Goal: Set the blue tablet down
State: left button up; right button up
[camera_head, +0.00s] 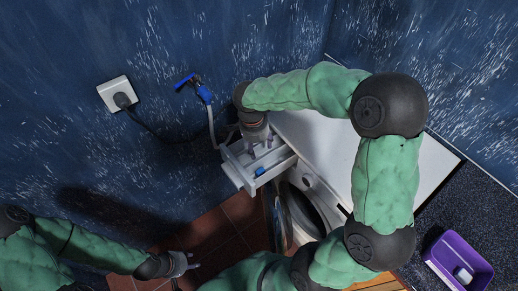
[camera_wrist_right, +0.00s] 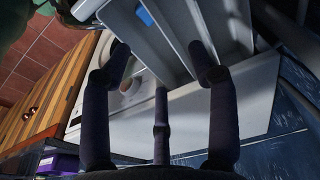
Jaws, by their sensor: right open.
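The blue tablet (camera_head: 260,171) lies in a compartment of the pulled-out white drawer (camera_head: 243,178) of the washing machine (camera_head: 318,140). Its blue edge also shows at the top of the right wrist view (camera_wrist_right: 145,16). My right gripper (camera_head: 262,149) is above the drawer, just behind the tablet in the head view, pointing down. In the right wrist view its dark fingers (camera_wrist_right: 160,62) are spread with nothing between them, and the tablet is apart from them. My left gripper (camera_head: 191,261) is low at the left, away from the drawer, its fingers apart and empty.
The washer's round door (camera_head: 279,218) stands open below the drawer. A purple basket (camera_head: 458,262) with a white item sits on the dark counter at the right. A blue tap (camera_head: 196,88) with a hose and a socket with a plug (camera_head: 118,97) are on the wall.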

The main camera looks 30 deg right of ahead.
notch_tip(320, 180, up, 6)
jog(key=p, duration=0.1)
jog(key=shift+a+r, duration=0.2)
jog(key=shift+a, duration=0.2)
jog(key=shift+c, duration=0.3)
dwell(0.7)
